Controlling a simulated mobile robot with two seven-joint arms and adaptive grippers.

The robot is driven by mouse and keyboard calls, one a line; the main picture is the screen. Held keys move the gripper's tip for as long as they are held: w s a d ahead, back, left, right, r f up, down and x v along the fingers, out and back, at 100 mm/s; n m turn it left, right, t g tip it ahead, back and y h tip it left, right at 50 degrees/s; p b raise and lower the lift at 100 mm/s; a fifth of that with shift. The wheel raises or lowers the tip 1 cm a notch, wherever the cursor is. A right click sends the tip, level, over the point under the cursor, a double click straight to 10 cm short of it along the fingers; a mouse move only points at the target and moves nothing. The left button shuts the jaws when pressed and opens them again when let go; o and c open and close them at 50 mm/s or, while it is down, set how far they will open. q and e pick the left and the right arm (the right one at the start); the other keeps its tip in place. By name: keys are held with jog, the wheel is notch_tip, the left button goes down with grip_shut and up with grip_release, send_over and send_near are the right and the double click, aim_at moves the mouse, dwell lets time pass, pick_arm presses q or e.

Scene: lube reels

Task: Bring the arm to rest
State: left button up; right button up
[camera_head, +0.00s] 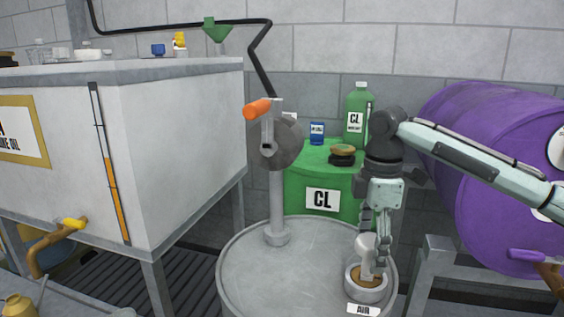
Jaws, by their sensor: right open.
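My right arm comes in from the right, and my right gripper (376,240) points down over the round grey drum top (250,265). Its jaws are open, with the fingers at or just behind the upper end of a pale knobbed handle (367,262). I cannot tell whether they touch it. The handle stands upright in a small round cup (366,290) with a brown inside, above a label reading AIR. My left gripper is not in view.
A post with an orange-handled crank (258,109) rises from the drum top. Behind stands a green CL drum (322,178) with a green bottle (356,115), a blue can (317,132) and a dark jar (342,155). A purple barrel (490,160) is right, a white tank (185,150) left.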

notch_tip(320, 180, up, 9)
jog(key=shift+f, duration=0.1)
notch_tip(320, 180, down, 11)
jog(key=shift+f, duration=0.1)
jog(key=shift+r, duration=0.25)
notch_tip(320, 180, up, 8)
jog(key=shift+f, duration=0.2)
